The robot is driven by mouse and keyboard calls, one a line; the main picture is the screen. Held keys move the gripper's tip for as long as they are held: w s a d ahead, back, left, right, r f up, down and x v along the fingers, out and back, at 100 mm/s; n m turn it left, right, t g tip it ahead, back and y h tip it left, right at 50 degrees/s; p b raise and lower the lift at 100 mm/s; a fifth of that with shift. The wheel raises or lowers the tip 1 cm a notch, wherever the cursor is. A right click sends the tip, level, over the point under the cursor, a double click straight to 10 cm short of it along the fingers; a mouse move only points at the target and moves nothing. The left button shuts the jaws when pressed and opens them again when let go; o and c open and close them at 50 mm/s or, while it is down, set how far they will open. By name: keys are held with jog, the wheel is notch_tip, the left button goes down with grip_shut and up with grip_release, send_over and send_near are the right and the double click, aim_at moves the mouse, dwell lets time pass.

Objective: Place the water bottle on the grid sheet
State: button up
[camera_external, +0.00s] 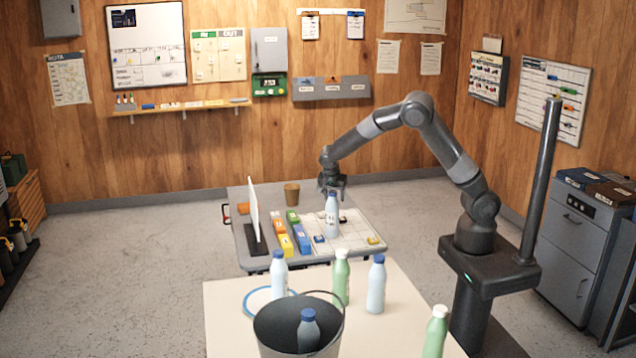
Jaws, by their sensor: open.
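A pale water bottle with a blue cap (331,216) stands upright on the white grid sheet (358,232) on the grey table. My gripper (331,187) is directly above this bottle, its fingers at the cap. The jaws are open; whether they touch the cap is too small to tell. Other blue-capped bottles stand on the nearer cream table: one at the left (279,272), one at the right (376,284). Another blue-capped bottle (308,330) is inside a dark bucket (270,335).
Green bottles stand on the cream table (232,318), one in the middle (341,277) and one at the right (435,332). Coloured blocks (285,243), a white upright panel (254,212) and a brown cup (291,194) are left of the sheet. The sheet's right part is mostly bare.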

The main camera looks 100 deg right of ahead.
jog(key=v, duration=1.2)
jog(key=s+a+r+n+t+y, duration=0.1)
jog(key=s+a+r+n, duration=0.15)
jog(key=a, duration=0.25)
jog(key=s+a+r+n+t+y, duration=0.1)
jog(key=a+r+n+t, duration=0.15)
jog(key=a+n, duration=0.2)
jog(key=s+a+r+n+t+y, duration=0.1)
jog(key=s+a+r+n+t, duration=0.1)
jog(key=s+a+n, duration=0.6)
jog(key=s+a+r+n+t+y, duration=0.1)
jog(key=s+a+r+n+t, duration=0.1)
jog(key=s+a+n, duration=0.7)
jog(key=s+a, duration=0.1)
jog(key=a, duration=0.6)
jog(key=shift+s, duration=0.4)
jog(key=shift+r+t, duration=0.1)
jog(key=shift+t, duration=0.15)
